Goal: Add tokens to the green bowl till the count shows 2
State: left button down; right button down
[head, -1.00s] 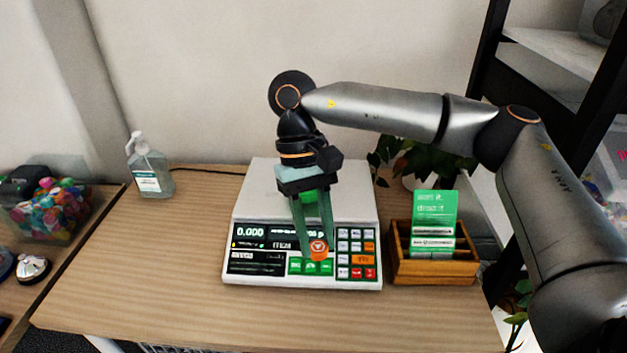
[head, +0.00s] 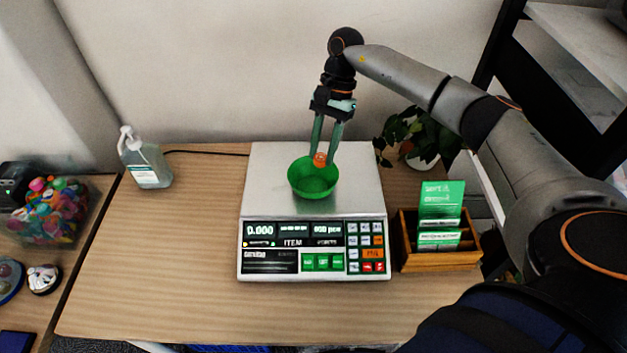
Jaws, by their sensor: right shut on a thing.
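A green bowl (head: 313,183) stands on the metal plate of the counting scale (head: 362,196). My right gripper (head: 322,161) is shut on an orange token (head: 319,159), which shows at the bowl's far rim. I cannot tell how high the token is above the bowl. The bowl's visible inside looks empty. The scale's display (head: 292,231) reads 0.000 at the left, and its right field seems to read 000 pcs. My left gripper is not in view.
A wooden box (head: 440,261) with green cards stands right of the scale, with a plant (head: 402,132) behind it. A sanitizer bottle (head: 146,165) stands at the back left. A clear bin of colourful items (head: 48,212) is at far left.

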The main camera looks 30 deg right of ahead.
jog(key=shift+f+b, duration=0.85)
jog(key=shift+f, duration=1.35)
jog(key=shift+c, duration=2.3)
grip_release()
jog(key=shift+r, duration=0.1)
jog(key=b+v, duration=0.1)
jog(key=v, duration=1.1)
jog(key=shift+b, duration=0.3)
jog(key=shift+w+d+r, duration=0.1)
jog(key=shift+w, duration=0.05)
